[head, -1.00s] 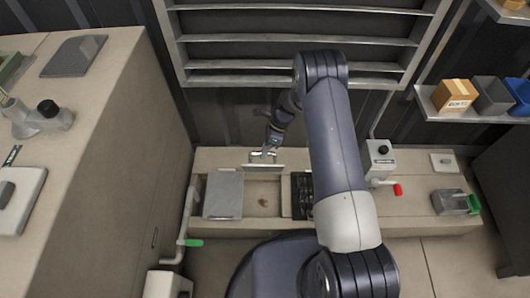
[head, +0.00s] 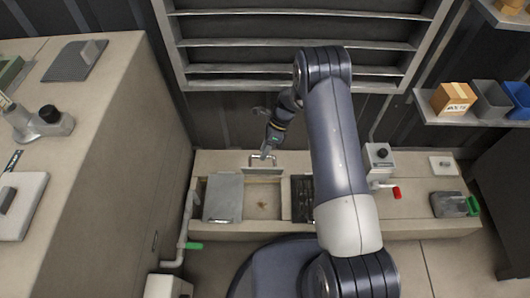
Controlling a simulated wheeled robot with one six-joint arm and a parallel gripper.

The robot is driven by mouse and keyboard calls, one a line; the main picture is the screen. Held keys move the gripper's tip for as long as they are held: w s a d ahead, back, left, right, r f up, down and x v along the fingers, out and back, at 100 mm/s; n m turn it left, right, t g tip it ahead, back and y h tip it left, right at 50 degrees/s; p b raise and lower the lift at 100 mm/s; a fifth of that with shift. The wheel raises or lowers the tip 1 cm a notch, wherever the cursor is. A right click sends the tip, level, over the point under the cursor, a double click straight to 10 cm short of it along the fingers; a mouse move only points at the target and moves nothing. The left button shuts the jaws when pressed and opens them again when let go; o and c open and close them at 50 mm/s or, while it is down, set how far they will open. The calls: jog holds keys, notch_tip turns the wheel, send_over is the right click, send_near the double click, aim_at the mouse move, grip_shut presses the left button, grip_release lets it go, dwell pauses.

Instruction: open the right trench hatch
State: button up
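The trench has a grey left hatch (head: 223,197) that lies in place over its left part. To its right, an uncovered trench opening (head: 263,203) shows a brown spot on its floor. At the back edge of this opening, a narrow light panel (head: 262,172), seen almost edge-on, stands raised and appears to be the right hatch. A metal bar handle (head: 284,157) shows at its top. My gripper (head: 266,155) points down at this handle, at or touching it. The fingers are too small to tell whether they are closed around the bar.
A dark recess (head: 302,190) lies right of the opening, partly behind my arm. A grey box with a red-handled lever (head: 396,193) and a green-handled block (head: 450,204) stand farther right. A green-tipped pipe (head: 193,246) is at front left. A slatted rack (head: 295,40) hangs behind.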

notch_tip(320, 180, up, 7)
jog(key=p, duration=0.1)
jog(key=shift+f, duration=0.15)
jog(key=shift+c, duration=0.4)
